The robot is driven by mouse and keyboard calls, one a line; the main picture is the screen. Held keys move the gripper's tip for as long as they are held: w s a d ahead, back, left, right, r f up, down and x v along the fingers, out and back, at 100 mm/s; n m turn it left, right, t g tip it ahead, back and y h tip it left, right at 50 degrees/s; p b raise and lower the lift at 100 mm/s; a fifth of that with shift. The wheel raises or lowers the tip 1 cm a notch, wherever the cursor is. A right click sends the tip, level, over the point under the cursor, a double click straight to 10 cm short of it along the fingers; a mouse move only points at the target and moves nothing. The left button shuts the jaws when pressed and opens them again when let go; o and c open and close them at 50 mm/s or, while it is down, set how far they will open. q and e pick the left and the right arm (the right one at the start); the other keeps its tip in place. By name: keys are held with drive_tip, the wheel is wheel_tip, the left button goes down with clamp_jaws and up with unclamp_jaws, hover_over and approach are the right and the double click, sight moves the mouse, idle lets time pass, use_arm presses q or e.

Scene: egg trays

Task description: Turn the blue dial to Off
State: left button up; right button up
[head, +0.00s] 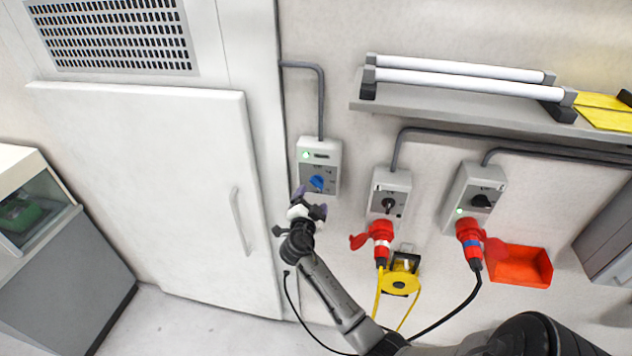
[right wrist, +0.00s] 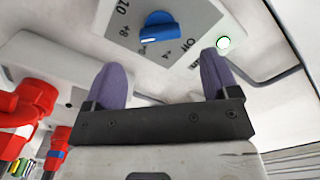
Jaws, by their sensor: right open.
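The blue dial (head: 316,182) is on the front of a grey wall box (head: 330,150) beside the white door. In the right wrist view the blue dial (right wrist: 160,27) shows its white mark at its lower left, on the side of the +8 and +4 labels, not at the Off label (right wrist: 187,45). My right gripper (head: 312,202) is just in front of and below the dial. Its two purple fingers (right wrist: 162,78) are spread with nothing between them, apart from the dial. My left gripper is not in view.
A green lamp (right wrist: 223,42) glows on the dial's box. Two more switch boxes (head: 389,185) (head: 476,190) with red plugs (head: 380,238) are to the right. A yellow cable reel (head: 400,280) and a red bin (head: 519,264) are lower. A shelf (head: 480,105) holds white tubes.

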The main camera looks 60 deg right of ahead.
sight(316, 186)
drive_tip(key=shift+p+x, duration=1)
drive_tip(key=shift+x, duration=2.4)
